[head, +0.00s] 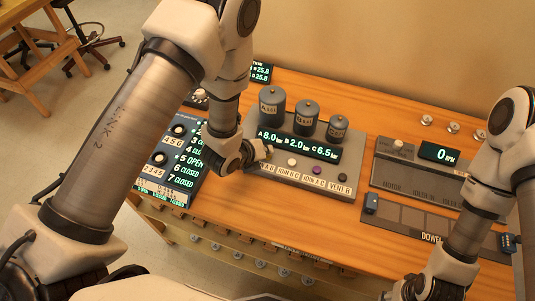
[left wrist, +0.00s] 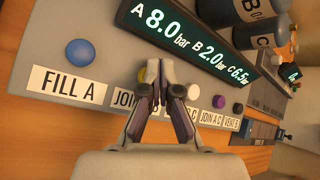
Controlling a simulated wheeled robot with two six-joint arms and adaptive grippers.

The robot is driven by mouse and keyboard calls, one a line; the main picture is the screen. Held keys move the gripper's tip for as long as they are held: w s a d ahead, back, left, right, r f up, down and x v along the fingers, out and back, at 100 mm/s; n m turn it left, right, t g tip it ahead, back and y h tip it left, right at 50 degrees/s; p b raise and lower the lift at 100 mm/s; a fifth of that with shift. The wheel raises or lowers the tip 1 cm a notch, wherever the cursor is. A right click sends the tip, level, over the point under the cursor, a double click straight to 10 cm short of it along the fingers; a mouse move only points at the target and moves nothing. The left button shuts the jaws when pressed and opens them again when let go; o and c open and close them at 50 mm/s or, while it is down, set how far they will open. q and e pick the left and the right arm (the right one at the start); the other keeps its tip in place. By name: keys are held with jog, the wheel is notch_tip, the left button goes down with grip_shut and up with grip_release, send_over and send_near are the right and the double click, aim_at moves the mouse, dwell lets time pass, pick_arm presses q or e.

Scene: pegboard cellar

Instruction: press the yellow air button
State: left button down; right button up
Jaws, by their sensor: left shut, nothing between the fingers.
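The yellow button (left wrist: 142,75) is in the button row of the grey air panel (head: 352,152), above a label starting "JOIN". In the left wrist view it is partly hidden by my left gripper (left wrist: 166,70). The fingers are shut and empty, with their tips just right of the yellow button; contact cannot be told. In the head view my left gripper (head: 266,153) is over the left part of the row and mostly hides the yellow button. My right gripper (head: 412,289) is low at the right, partly cut off; its fingers are unclear.
A blue button (left wrist: 80,52) is left of the yellow one; white (head: 292,162), purple (head: 317,170) and black (head: 342,178) buttons are to its right. Behind are a pressure display (head: 299,144) and three grey tanks (head: 306,118). A dial panel (head: 163,160) stands left, a motor panel (head: 410,165) right.

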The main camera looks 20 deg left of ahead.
pick_arm(q)
jog(key=shift+f, duration=0.2)
jog(key=shift+r, duration=0.1)
jog(key=shift+r+p, duration=0.3)
jog(key=shift+r, duration=0.5)
jog(key=shift+r+p, duration=1.5)
jog(key=shift+r, duration=1.05)
jog(key=shift+f, duration=0.1)
